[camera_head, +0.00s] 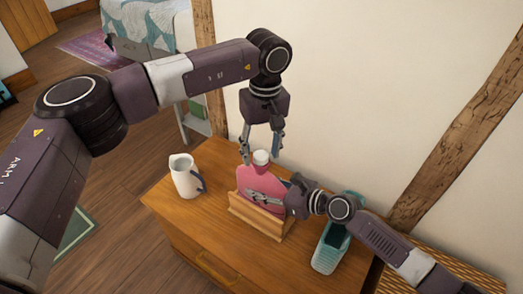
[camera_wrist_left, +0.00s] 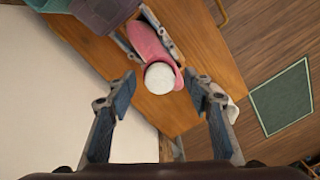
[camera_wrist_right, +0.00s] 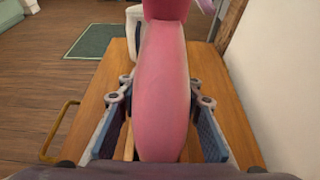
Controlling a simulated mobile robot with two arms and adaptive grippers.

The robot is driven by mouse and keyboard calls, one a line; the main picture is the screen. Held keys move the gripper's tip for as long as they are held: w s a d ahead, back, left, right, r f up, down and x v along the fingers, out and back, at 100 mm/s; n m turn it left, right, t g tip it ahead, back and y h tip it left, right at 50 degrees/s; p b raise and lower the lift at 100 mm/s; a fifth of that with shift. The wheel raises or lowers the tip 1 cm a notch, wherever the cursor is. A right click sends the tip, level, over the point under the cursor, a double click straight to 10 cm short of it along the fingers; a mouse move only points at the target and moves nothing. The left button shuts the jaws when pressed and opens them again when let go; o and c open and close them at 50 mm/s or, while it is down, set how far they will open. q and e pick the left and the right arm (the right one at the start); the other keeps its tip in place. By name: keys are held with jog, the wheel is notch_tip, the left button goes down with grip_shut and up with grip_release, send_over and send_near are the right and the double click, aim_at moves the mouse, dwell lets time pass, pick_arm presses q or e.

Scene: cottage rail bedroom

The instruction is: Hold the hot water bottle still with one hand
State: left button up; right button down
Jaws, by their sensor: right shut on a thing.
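A pink hot water bottle (camera_head: 262,184) with a white cap (camera_head: 261,157) stands upright in a wooden holder (camera_head: 258,219) on the wooden cabinet. My right gripper (camera_head: 265,195) comes from the right and is shut on the bottle's body. In the right wrist view the pink body (camera_wrist_right: 162,90) lies between its two fingers. My left gripper (camera_head: 261,158) points down from above, its open fingers around the cap's level. In the left wrist view the cap (camera_wrist_left: 160,77) shows beyond the spread fingertips (camera_wrist_left: 166,82), with nothing between the pads.
A white jug (camera_head: 185,176) with a dark blue handle stands left on the cabinet top (camera_head: 210,215). A teal basket-like container (camera_head: 328,248) stands at the right, partly behind my right arm. The wall rises close behind the cabinet.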

jog(key=shift+f, duration=0.1)
pick_arm(q)
notch_tip(320, 180, up, 12)
jog(key=shift+d, duration=0.25)
dwell(0.4)
pick_arm(e)
jog(key=c, duration=1.3)
grip_release()
jog(key=v, duration=1.2)
